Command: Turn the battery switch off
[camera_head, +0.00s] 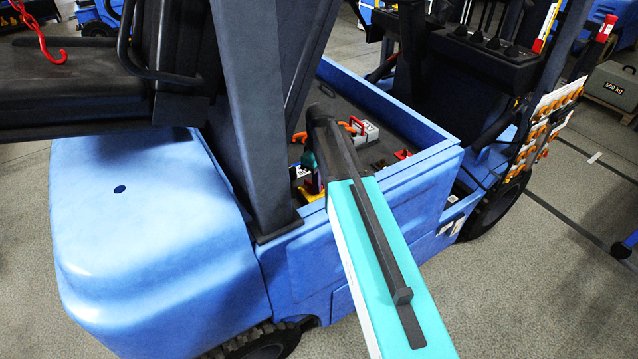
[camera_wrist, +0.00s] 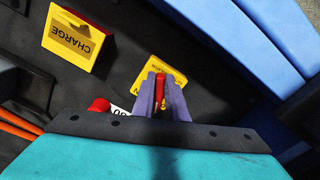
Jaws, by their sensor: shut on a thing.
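My gripper (camera_wrist: 161,88) shows in the wrist view, its two purple fingers closed on a narrow red handle (camera_wrist: 160,90). The handle stands in front of a yellow plate (camera_wrist: 167,66) with partly hidden black lettering; it appears to be the battery switch. The fingers and the teal wrist hide the lower part of the switch, so its exact turn angle cannot be told. In the head view my arm reaches over the blue side wall into the forklift's open compartment, and the gripper is mostly hidden there.
A yellow block marked CHARGE (camera_wrist: 75,38) is left of the switch. A red knob (camera_wrist: 98,105) is close beside my gripper. The blue compartment wall (camera_head: 400,165) and a dark upright post (camera_head: 250,110) flank my arm. Orange cables (camera_wrist: 18,128) lie at left.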

